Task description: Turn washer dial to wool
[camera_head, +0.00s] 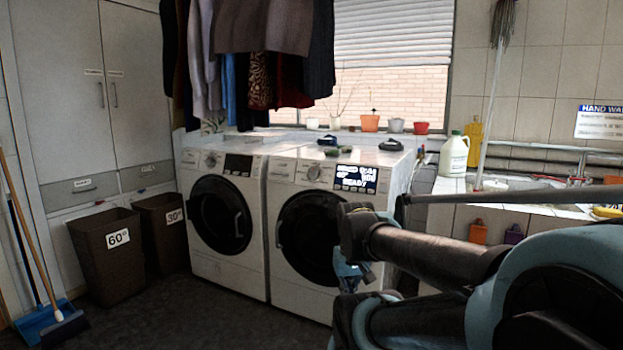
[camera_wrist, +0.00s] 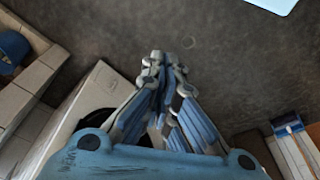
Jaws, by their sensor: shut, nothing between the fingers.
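Two white front-loading machines stand side by side under the window, a left machine (camera_head: 257,272) and a right machine (camera_head: 297,297). The left machine's round dial (camera_head: 211,162) sits left of a dark panel. The right machine's dial (camera_head: 314,173) sits left of a lit display (camera_head: 356,179) with white text that includes "READY". The dial markings are too small to read. My gripper (camera_head: 352,277) is in front of the right machine, below its dial and apart from it. In the wrist view my gripper (camera_wrist: 166,62) points at the dark floor, fingers together and empty.
Dark clothes (camera_head: 262,50) hang above the machines. Two brown bins, one marked 60 (camera_head: 105,265) and one marked 30 (camera_head: 160,245), stand at the left. A white jug (camera_head: 453,155) stands near the sink at the right. The floor before the left machine is clear.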

